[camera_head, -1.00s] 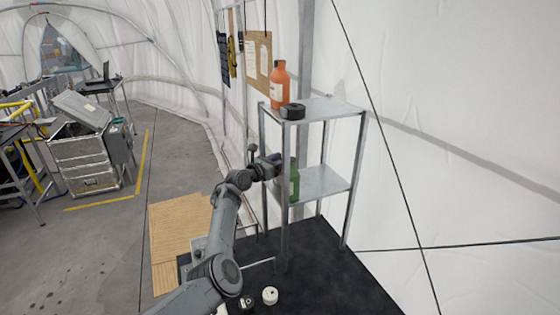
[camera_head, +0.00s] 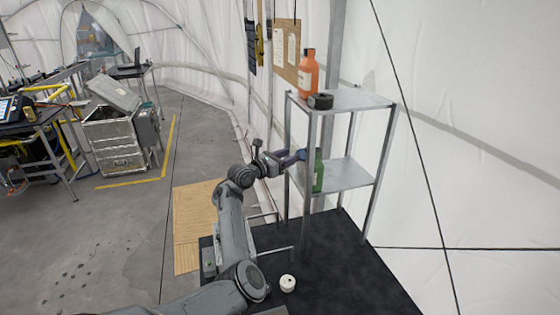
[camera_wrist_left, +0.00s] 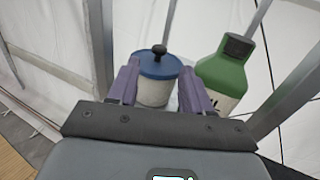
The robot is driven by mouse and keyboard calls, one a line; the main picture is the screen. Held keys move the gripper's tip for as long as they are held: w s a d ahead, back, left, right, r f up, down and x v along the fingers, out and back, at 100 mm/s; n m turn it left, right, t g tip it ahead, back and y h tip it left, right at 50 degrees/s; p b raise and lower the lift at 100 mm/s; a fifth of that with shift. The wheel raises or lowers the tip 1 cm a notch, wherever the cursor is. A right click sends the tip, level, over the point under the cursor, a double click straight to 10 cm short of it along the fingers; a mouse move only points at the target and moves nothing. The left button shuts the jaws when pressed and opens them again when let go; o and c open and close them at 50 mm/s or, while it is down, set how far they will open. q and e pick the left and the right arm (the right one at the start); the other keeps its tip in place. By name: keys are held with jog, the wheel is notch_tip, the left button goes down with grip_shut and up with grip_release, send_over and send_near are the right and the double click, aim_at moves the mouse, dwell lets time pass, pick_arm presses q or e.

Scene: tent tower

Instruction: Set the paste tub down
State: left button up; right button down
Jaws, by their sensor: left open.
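The paste tub, a pale tub with a blue lid and a black knob (camera_wrist_left: 155,90), stands upright in the left wrist view beside a green bottle (camera_wrist_left: 226,72). My left gripper (camera_wrist_left: 160,68) is open, with one purple finger on each side of the tub. I cannot tell whether either finger touches it. In the head view my left gripper (camera_head: 296,157) reaches in at the left side of the metal rack's lower shelf (camera_head: 345,175), just left of the green bottle (camera_head: 318,172). The tub is mostly hidden there. My right gripper is not in view.
An orange bottle (camera_head: 308,74) and a black round item (camera_head: 320,101) stand on the rack's top shelf (camera_head: 358,99). Rack posts (camera_head: 380,180) stand close around the lower shelf. A small white jar (camera_head: 288,284) sits on the black mat (camera_head: 345,265). The lower shelf's right part is clear.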

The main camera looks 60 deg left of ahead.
pick_arm(q)
jog(key=s+d+f+m+g, duration=0.45)
jog(key=d+f+m, duration=0.35)
jog(key=d+m, duration=0.25)
jog(key=s+d+f+m+g, duration=0.3)
jog(key=d+f+m+g, duration=0.2)
jog(key=d+f+m, duration=0.55)
jog(key=s+d+f+m+g+h, duration=0.1)
jog(key=s+d+f+m, duration=0.1)
jog(key=s+d+m, duration=0.4)
jog(key=s+d+f+m+g+h, duration=0.1)
jog(key=s+d+m, duration=0.6)
jog(key=d, duration=0.7)
jog(key=s+d+f+m+g+h, duration=0.2)
jog(key=s+d+f+m, duration=0.2)
jog(key=s+d+m, duration=0.2)
jog(key=s+d, duration=0.2)
jog(key=d, duration=0.2)
jog(key=shift+s+f+p, duration=0.25)
jog(key=shift+p, duration=0.15)
jog(key=shift+g, duration=0.25)
